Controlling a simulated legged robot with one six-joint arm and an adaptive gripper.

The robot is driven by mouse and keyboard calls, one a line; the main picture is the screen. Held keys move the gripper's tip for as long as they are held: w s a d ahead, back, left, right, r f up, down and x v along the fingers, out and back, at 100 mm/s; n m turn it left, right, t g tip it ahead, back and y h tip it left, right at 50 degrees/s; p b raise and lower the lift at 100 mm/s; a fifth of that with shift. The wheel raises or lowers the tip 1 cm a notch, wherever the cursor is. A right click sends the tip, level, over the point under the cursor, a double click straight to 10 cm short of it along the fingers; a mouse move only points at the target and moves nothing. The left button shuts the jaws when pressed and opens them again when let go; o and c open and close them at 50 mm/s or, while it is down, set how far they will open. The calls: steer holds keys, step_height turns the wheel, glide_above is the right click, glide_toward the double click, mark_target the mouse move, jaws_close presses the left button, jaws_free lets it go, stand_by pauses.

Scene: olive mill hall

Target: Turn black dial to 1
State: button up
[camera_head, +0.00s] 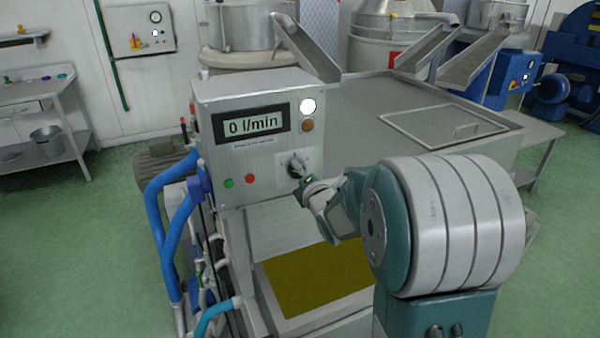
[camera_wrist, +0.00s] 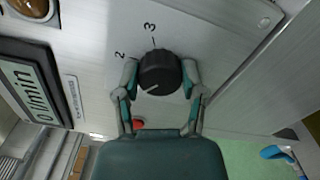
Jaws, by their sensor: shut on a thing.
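The black dial (camera_wrist: 158,72) sits on the metal front of the control box, with the numerals 2 and 3 visible beside it in the wrist view. A pale mark on the dial points toward the lower left of that view, away from both numerals. No numeral 1 can be made out. My gripper (camera_wrist: 160,76) is shut on the dial, one finger on each side. In the head view the dial (camera_head: 296,164) shows small, with my gripper (camera_head: 306,186) reaching it from the lower right. The display (camera_head: 251,123) on the box reads 0 l/min.
A green button (camera_head: 229,184) and a red button (camera_head: 249,178) sit left of the dial. A white lamp (camera_head: 308,105) and an amber lamp (camera_head: 307,125) are above it. Blue pipes (camera_head: 165,210) run left of the box. An olive-yellow surface (camera_head: 318,276) lies below.

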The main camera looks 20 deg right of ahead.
steer(key=shift+s+a+f+n, duration=0.15)
steer(key=shift+f+n, duration=0.25)
steer(key=shift+n, duration=0.2)
steer(key=o, duration=1)
steer(key=shift+o, duration=0.7)
steer(key=shift+a+r, duration=0.1)
steer(key=shift+r, duration=0.05)
steer(key=s, duration=1.1)
steer(key=shift+s, duration=0.35)
